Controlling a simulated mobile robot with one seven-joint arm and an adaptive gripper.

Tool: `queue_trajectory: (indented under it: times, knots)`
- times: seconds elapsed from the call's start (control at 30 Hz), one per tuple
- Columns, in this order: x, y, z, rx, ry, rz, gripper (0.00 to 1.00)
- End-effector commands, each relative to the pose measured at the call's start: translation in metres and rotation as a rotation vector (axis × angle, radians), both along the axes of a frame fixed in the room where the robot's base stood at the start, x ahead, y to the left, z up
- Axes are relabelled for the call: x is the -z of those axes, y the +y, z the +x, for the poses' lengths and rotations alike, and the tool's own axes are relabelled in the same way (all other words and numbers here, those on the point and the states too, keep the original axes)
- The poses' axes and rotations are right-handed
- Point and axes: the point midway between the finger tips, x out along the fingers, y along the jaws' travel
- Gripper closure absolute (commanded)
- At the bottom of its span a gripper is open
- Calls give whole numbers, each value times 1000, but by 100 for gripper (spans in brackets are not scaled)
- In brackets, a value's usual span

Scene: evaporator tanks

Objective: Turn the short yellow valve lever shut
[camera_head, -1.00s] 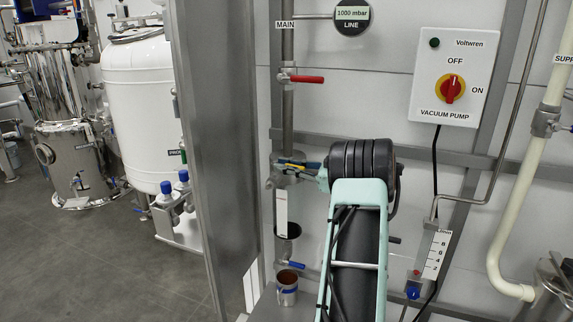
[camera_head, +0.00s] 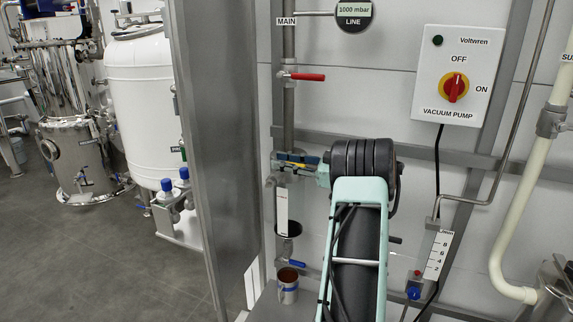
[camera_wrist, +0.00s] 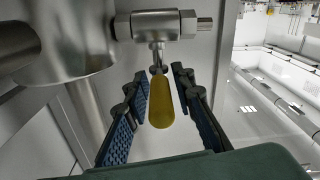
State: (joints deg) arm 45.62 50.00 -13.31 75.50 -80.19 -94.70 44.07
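The short yellow valve lever (camera_wrist: 161,100) hangs from a small metal valve (camera_wrist: 156,26) in the wrist view, with its rounded end towards me. My gripper (camera_wrist: 160,76) is open, with one ridged blue-grey finger on each side of the lever. Gaps show between the lever and both fingers. In the head view my gripper (camera_head: 303,164) is at the pipe fitting left of my arm's dark wrist. The lever is too small there to make out clearly.
A red-handled valve (camera_head: 306,77) sits on the main pipe above. A grey steel post (camera_head: 215,150) stands to the left. The vacuum pump switch box (camera_head: 456,76) is at upper right.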

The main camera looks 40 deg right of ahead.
Motion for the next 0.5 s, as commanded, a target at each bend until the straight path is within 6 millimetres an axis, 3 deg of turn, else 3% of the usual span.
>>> queue_trajectory:
  times: [0.33,0.5]
  knots:
    - [5,-3,-4,4,11,1,69]
    - [6,-15,-20,7,11,1,69]
